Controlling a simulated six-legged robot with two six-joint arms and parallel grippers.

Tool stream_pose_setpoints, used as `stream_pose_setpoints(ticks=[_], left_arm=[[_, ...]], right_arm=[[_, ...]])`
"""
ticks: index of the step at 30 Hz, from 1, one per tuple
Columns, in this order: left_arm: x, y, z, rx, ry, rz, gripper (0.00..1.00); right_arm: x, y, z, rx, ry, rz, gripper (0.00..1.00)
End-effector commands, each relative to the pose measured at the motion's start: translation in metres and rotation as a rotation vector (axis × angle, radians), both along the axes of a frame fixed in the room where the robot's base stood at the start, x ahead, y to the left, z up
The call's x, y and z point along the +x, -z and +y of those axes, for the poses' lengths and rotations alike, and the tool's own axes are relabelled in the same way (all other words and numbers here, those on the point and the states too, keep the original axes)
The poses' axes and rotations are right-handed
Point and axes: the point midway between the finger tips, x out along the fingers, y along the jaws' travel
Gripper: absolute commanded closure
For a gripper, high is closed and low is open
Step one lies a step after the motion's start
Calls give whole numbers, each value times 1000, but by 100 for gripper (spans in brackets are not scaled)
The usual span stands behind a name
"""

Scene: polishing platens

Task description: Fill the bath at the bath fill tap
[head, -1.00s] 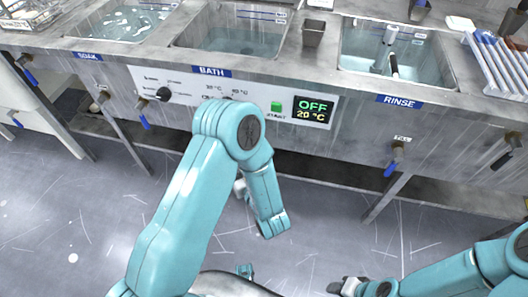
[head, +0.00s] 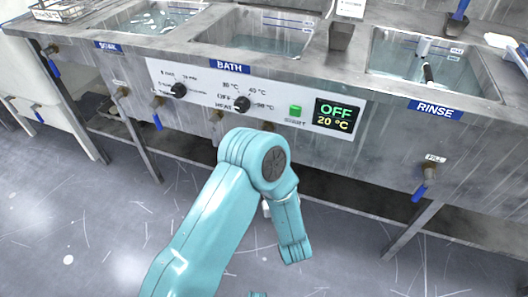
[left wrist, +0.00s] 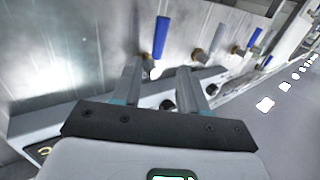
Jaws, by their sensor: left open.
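The bath (head: 212,36) is a steel sink behind the BATH sign, with clear water in it and level marks on its back wall. Its front panel (head: 205,92) has two black knobs, a green button and a display reading OFF, 20 °C. Blue-handled taps hang below the counter front; I cannot tell which is the bath fill tap. In the left wrist view my left gripper (left wrist: 163,84) is open and empty. A tap's upright blue lever (left wrist: 161,37) shows just beyond and above its fingers, apparently apart from them. My right gripper is out of view.
A tap under a FILL label (head: 428,176) is below the rinse basin (head: 484,87). A soak basin (head: 122,22) is at the left. The floor (head: 90,215) in front is clear.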

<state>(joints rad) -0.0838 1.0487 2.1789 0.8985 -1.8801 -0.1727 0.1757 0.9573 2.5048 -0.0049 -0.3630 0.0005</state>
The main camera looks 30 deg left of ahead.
Motion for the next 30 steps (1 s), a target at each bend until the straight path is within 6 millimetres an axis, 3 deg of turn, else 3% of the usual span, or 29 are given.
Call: stream_pose_setpoints(ticks=[6, 12, 18, 27, 29, 30], left_arm=[[37, 2, 40, 0, -5, -4, 57], [64, 1, 66, 2, -1, -3, 57], [77, 1, 80, 1, 1, -1, 57], [79, 0, 81, 0, 2, 0, 57], [79, 0, 81, 0, 2, 0, 73], [79, 0, 81, 0, 2, 0, 86]], right_arm=[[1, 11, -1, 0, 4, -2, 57], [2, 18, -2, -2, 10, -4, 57], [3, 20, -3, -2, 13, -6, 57], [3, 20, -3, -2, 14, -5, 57], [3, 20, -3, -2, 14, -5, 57], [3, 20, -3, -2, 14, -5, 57]])
